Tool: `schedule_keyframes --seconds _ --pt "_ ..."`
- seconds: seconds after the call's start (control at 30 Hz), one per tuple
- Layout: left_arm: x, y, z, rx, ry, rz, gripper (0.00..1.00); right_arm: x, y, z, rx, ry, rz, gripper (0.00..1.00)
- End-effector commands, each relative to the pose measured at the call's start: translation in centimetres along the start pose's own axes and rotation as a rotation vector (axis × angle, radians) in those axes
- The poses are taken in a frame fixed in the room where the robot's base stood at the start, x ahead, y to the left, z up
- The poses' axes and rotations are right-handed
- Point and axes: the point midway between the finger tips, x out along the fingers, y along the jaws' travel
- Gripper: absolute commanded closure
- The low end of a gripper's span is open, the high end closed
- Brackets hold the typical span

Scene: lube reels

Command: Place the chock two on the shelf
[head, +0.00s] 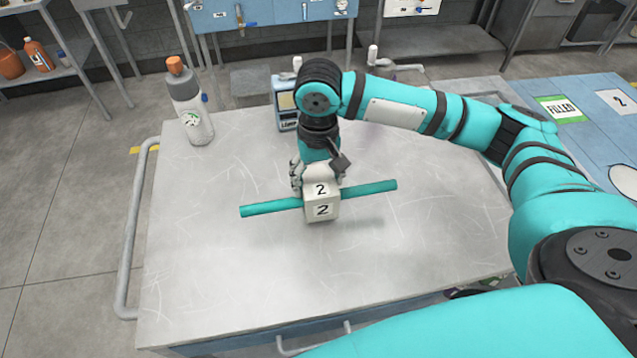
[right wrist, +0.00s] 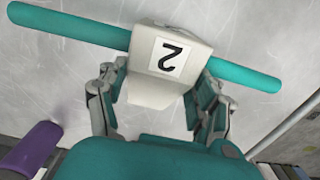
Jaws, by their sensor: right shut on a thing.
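The chock two (head: 322,208) is a pale block with a "2" on its top and front, and a teal bar (head: 270,207) runs through it sideways. My right gripper (head: 318,178) is shut on the chock from above, over the cart's grey top. In the right wrist view the chock (right wrist: 160,85) sits between the two fingers (right wrist: 158,105). A shadow shows on the top below the chock; I cannot tell for sure how far apart they are. The shelf of the task cannot be made out for certain. My left gripper is not in view.
A grey bottle with an orange cap (head: 190,105) stands at the cart's back left. A blue device (head: 286,102) stands behind my gripper. The cart top (head: 220,270) is clear in front. A blue surface with a "FILLED" label (head: 562,108) and a "2" label (head: 621,102) lies at right.

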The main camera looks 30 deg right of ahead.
Motion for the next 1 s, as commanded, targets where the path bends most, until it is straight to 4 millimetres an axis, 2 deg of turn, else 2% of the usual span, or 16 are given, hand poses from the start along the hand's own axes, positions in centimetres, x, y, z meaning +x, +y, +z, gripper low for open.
schedule_keyframes --seconds 0.2,0.53,0.57,0.73,1.0 --pt "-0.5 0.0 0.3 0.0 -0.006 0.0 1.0 2.4 0.1 0.0 0.001 0.001 0.001 0.92" --pt "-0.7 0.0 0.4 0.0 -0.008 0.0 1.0 2.7 0.1 0.0 0.0 0.002 0.0 0.92" --pt "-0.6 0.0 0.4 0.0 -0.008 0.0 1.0 2.8 0.1 0.1 0.0 0.001 0.001 0.3" --pt "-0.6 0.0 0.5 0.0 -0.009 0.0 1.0 2.8 0.1 0.1 0.0 0.001 0.001 0.1" --pt "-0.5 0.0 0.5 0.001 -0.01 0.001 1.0 2.7 0.1 0.1 0.0 0.001 0.0 0.1"
